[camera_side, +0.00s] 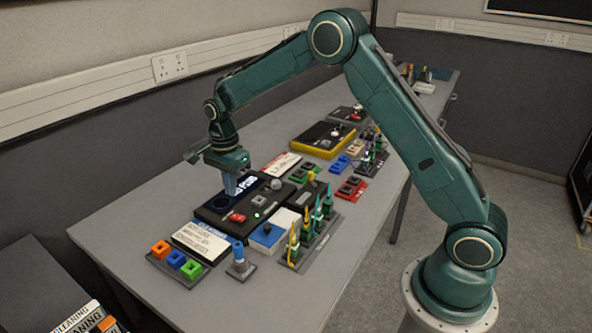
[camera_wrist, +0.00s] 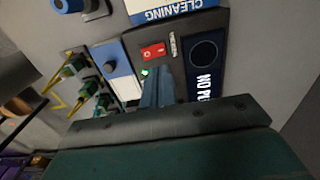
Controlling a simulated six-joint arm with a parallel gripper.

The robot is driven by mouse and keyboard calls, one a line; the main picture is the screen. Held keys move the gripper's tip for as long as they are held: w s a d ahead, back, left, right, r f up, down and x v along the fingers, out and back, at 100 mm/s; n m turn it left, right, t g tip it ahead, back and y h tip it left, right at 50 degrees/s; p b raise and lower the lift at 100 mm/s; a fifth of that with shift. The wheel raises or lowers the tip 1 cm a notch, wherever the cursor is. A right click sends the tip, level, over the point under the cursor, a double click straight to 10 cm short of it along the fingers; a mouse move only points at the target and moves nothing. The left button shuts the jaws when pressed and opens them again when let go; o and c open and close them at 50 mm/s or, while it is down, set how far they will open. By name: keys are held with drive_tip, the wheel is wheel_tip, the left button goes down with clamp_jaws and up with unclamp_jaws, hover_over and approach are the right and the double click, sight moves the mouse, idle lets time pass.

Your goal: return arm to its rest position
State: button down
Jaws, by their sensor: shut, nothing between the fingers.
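My gripper (camera_side: 231,190) is at the end of my green arm, pointing down over the dark panel (camera_side: 214,213) on the grey table. Its blue-grey fingers are shut together with nothing between them. In the wrist view the closed fingers (camera_wrist: 156,88) reach over the panel, between the red label (camera_wrist: 153,52) with a green light beside it and the dark strip with white lettering (camera_wrist: 202,80). I cannot tell whether the fingertips touch the panel. My arm is bent, with its elbow high above the table.
A blue and white box (camera_side: 267,238), a rack of green and yellow connectors (camera_side: 313,238) and a tray of coloured blocks (camera_side: 175,263) stand near the panel. A yellow-edged case (camera_side: 322,140) lies farther back. The table's left part (camera_side: 135,210) is clear.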

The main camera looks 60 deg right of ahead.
drive_tip(key=s+r+n+t, duration=0.3)
drive_tip(key=s+r+n, duration=0.6)
drive_tip(key=s+r, duration=0.8)
drive_tip(key=s+r+n+t, duration=0.2)
drive_tip(key=s+n, duration=0.7)
drive_tip(key=s, duration=0.9)
drive_tip(key=shift+a+t, duration=0.25)
drive_tip(key=shift+t, duration=0.05)
